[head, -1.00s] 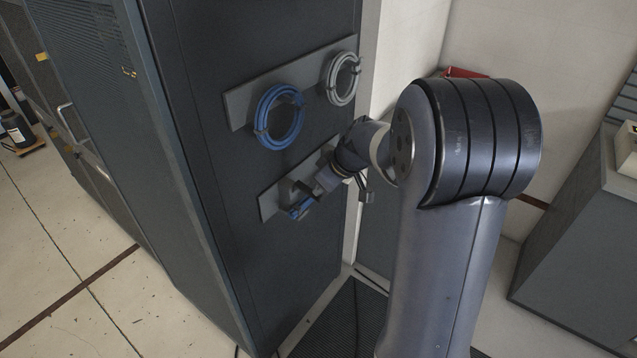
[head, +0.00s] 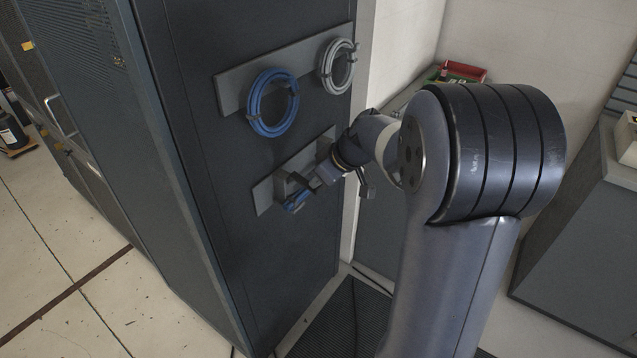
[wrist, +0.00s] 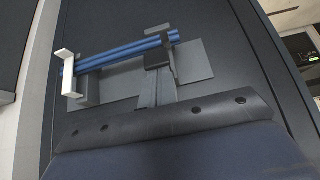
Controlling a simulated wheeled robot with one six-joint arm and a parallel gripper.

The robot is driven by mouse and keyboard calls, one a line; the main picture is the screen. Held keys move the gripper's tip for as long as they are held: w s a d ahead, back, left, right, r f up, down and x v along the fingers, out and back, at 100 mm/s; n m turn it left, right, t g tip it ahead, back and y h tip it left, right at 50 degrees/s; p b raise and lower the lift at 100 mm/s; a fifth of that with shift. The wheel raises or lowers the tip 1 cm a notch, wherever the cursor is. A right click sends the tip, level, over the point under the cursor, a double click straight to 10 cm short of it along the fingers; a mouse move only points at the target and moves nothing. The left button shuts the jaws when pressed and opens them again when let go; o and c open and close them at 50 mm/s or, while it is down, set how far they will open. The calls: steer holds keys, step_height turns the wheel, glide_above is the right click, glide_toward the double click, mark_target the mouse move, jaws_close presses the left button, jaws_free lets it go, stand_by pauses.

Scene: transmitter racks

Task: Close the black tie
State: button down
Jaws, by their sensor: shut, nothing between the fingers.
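A short bundle of blue cables (wrist: 120,52) lies across the holders of a grey plate (wrist: 195,70) on the dark cabinet side; in the head view the bundle (head: 296,200) is small and partly hidden by my gripper. The black tie (wrist: 168,42) is the dark piece at the right end of the bundle in the wrist view, upright against the cables. I cannot tell whether its loop is closed. A white tie (wrist: 68,72) stands at the left end, hooked at its top. My gripper (wrist: 156,80) is shut and empty, its tips just below the black tie, perhaps touching it.
Above, a blue cable coil (head: 272,104) and a grey coil (head: 338,66) hang on another plate (head: 232,90). A white wall edge and a grey cabinet stand to the right. A red tray (head: 462,73) sits behind my arm. Open floor lies at left.

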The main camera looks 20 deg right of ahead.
steer(key=shift+s+d+f+t+y+b, duration=0.15)
steer(key=shift+f+t+y+b, duration=0.4)
steer(key=shift+b, duration=2.05)
steer(key=shift+s+d+f+t+y+b, duration=0.2)
steer(key=shift+f+b, duration=0.65)
steer(key=shift+b, duration=1.75)
steer(key=shift+a+r+p, duration=0.1)
steer(key=shift+r+p, duration=0.5)
steer(key=shift+p, duration=0.2)
steer(key=shift+r, duration=0.1)
steer(key=shift+r, duration=0.7)
steer(key=shift+p, duration=0.3)
